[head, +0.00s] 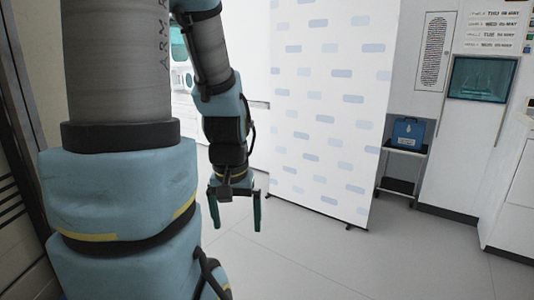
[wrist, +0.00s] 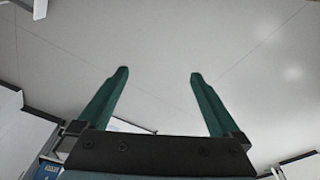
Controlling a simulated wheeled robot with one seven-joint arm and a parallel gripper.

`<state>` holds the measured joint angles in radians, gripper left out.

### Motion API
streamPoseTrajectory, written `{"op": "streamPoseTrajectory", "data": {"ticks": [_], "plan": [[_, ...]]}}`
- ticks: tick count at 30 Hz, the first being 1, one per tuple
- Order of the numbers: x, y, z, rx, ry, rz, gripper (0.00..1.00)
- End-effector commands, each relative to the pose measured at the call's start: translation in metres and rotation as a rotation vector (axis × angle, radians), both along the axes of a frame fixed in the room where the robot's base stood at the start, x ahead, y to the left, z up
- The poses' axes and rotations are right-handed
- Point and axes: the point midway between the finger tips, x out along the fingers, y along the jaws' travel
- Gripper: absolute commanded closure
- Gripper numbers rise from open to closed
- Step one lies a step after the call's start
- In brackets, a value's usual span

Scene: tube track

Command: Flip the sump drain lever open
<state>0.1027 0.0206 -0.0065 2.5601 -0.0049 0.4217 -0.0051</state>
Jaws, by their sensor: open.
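My gripper (head: 236,210) hangs fingers-down in front of the white patterned screen in the head view. In the wrist view its two green fingers (wrist: 158,76) are spread apart with nothing between them, over bare grey floor. The sump drain lever does not show clearly in either view, and I cannot make out a sump.
A white screen (head: 325,100) with blue dashes stands on small feet behind my gripper. To its right, a blue box (head: 408,132) sits on a small cart (head: 402,152). Wall cabinets with a dark window (head: 482,78) stand at the far right. The grey floor (head: 320,255) in front is clear.

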Motion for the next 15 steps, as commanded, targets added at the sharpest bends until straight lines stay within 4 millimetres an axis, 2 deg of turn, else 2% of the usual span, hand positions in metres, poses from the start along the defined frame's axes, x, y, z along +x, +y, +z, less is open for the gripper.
{"op": "streamPoseTrajectory", "data": {"ticks": [1, 6, 10, 15], "plan": [[0.000, 0.000, 0.033, 0.000, 0.000, 0.000, 0.00], [0.000, 0.000, 0.080, 0.000, 0.000, 0.000, 0.00], [0.000, 0.000, 0.103, 0.000, 0.000, 0.000, 0.00], [0.000, 0.000, 0.114, 0.000, 0.000, 0.000, 0.00]]}}
